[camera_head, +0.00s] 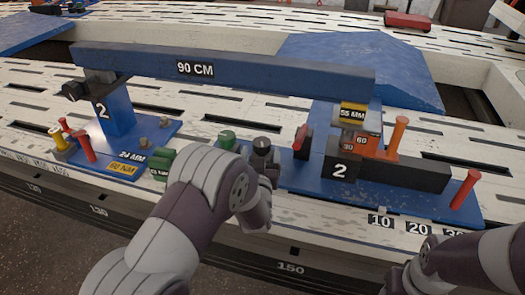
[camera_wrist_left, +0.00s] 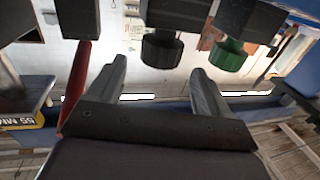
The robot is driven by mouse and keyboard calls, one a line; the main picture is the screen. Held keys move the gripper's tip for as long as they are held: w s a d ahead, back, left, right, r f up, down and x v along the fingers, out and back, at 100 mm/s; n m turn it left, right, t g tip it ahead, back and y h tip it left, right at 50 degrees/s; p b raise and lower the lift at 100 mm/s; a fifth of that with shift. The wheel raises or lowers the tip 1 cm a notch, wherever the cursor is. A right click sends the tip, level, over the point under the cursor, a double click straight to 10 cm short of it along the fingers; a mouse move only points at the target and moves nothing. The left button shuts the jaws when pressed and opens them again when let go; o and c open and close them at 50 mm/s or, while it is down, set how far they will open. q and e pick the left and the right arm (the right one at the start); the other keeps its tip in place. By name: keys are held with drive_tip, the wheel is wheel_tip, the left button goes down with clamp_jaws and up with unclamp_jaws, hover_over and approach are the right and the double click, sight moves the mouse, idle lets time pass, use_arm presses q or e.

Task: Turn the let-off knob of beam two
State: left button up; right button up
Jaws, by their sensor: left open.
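Beam two is a long blue beam (camera_head: 225,68) marked 90 CM, resting across two blue stands that carry "2" plates. Between the stands are a green knob (camera_head: 227,139) and a dark knob; no readable label tells which is the let-off knob. My left gripper (camera_head: 264,165) is beside the dark knob, partly hidden by my own wrist. In the left wrist view the gripper (camera_wrist_left: 158,78) is open, with the black knob (camera_wrist_left: 162,48) showing between and beyond its fingers. The green knob (camera_wrist_left: 232,60) is beyond the right finger. Contact cannot be told. My right arm shows at the lower right, its gripper unclear.
A red lever (camera_head: 301,139) stands right of the dark knob and shows in the wrist view (camera_wrist_left: 78,85). Orange (camera_head: 397,137) and red (camera_head: 465,190) posts stand further right. The slotted white bench (camera_head: 240,105) surrounds the blue plates.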

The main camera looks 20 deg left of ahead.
sight(261, 142)
use_arm(q)
drive_tip(key=b+x, duration=0.2)
drive_tip(key=x, duration=0.3)
drive_tip(key=shift+f, duration=0.15)
drive_tip(key=shift+w, duration=0.25)
use_arm(e)
wheel_tip(261, 142, down, 3)
drive_tip(key=shift+r, duration=0.1)
use_arm(q)
drive_tip(key=c, duration=0.9)
drive_tip(key=shift+a+r+m+h+p, duration=0.15)
drive_tip(key=shift+m+h, duration=0.55)
drive_tip(key=shift+h, duration=0.4)
drive_tip(key=shift+a+r+m+h+p, duration=0.15)
drive_tip(key=shift+m+h, duration=0.55)
drive_tip(key=shift+h, duration=0.4)
drive_tip(key=shift+c, duration=0.2)
drive_tip(key=m+h, duration=0.1)
drive_tip(key=h, duration=0.1)
drive_tip(key=shift+d+m+h+p, duration=0.2)
drive_tip(key=shift+m+h+p, duration=0.1)
drive_tip(key=shift+p, duration=0.05)
drive_tip(key=shift+f+h, duration=0.1)
drive_tip(key=shift+h, duration=0.2)
use_arm(e)
drive_tip(key=shift+r, duration=0.55)
